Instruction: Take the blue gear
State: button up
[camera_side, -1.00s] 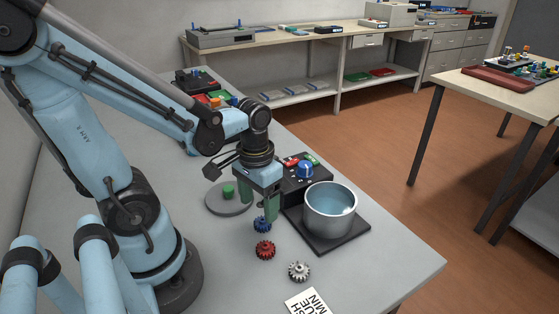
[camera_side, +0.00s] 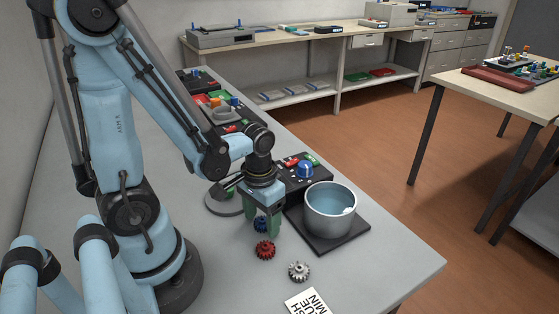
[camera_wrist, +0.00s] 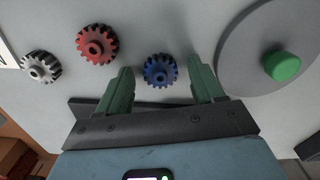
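The blue gear (camera_side: 260,224) lies on the grey table, partly hidden behind my gripper in the side view. In the wrist view the blue gear (camera_wrist: 160,71) shows whole, between my two green fingers and a little beyond their tips. My gripper (camera_side: 262,226) points down over it, with the fingers apart. In the wrist view my gripper (camera_wrist: 160,78) is open and empty, and I see no finger touching the gear.
A red gear (camera_side: 265,250) and a white gear (camera_side: 299,271) lie nearer the front. A metal pot (camera_side: 331,212) stands on a dark plate (camera_side: 345,238) to the right. A grey disc with a green knob (camera_wrist: 283,66) is close beside one finger. A printed card (camera_side: 307,301) lies at the front.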

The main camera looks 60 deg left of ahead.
jog(key=c, duration=1)
jog(key=shift+o, duration=0.2)
jog(key=shift+r, duration=0.15)
